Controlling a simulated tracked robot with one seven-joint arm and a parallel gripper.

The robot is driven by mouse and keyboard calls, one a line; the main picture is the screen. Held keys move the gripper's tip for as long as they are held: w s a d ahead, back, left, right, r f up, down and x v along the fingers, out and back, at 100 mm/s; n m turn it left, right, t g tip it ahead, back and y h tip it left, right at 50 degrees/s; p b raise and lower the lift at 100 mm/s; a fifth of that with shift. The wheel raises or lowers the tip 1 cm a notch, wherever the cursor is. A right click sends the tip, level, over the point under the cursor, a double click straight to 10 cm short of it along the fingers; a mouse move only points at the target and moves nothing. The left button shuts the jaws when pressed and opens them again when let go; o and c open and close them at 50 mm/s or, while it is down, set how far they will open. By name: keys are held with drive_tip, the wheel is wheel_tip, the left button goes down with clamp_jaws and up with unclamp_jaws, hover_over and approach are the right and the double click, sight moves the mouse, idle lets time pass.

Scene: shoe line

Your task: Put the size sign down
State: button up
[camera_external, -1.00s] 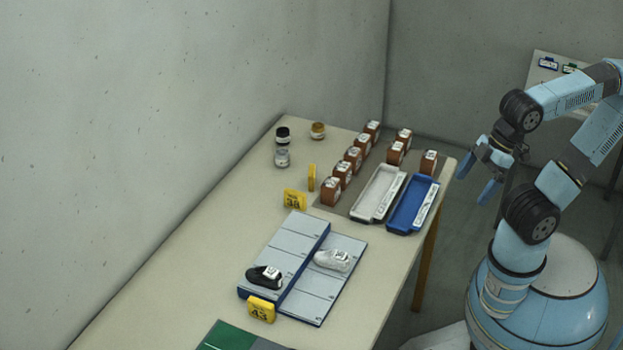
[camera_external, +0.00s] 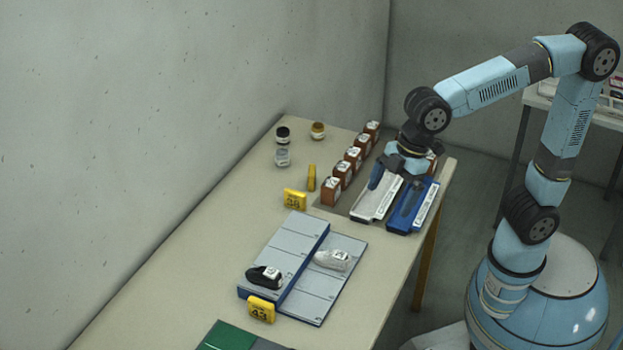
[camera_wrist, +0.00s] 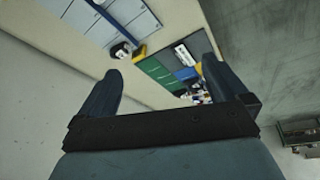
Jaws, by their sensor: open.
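A yellow size sign reading 43 (camera_external: 261,309) stands at the near end of the grey shoe board, close to a black shoe (camera_external: 264,276). In the wrist view a yellow sign (camera_wrist: 140,51) shows beside the black shoe (camera_wrist: 121,50). A second sign, apparently 38 (camera_external: 295,199), stands beyond the board's far end. A third yellow sign (camera_external: 311,178) is seen nearly edge-on behind it. My gripper (camera_external: 394,189) is open and empty, in front of the white and blue trays in the outside view. Its height above them is unclear. Its fingers (camera_wrist: 163,69) are spread in the wrist view.
The white tray (camera_external: 367,213) and blue tray (camera_external: 400,226) lie at the table's right edge. Several brown boxes (camera_external: 342,172) stand behind them, some hidden by my arm. A white shoe (camera_external: 332,260) is on the board. A green mat (camera_external: 228,337) lies nearer. The left table strip is clear.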

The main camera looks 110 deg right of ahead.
drive_tip(key=w+d+f+n+g, duration=0.1)
drive_tip(key=w+f, duration=0.2)
drive_tip(key=w, duration=0.5)
drive_tip(key=w+d+f+n, duration=0.1)
drive_tip(key=w+d+f, duration=0.1)
drive_tip(key=w+f, duration=0.35)
drive_tip(key=n+g+y, duration=0.1)
drive_tip(key=n+y, duration=0.1)
drive_tip(key=n, duration=0.1)
approach(260, 302)
drive_tip(key=x, duration=1.2)
drive_tip(key=shift+f, duration=0.15)
drive_tip(key=shift+c, duration=0.4)
drive_tip(key=c, duration=1)
wheel_tip(260, 302, up, 10)
drive_tip(key=shift+r, duration=0.1)
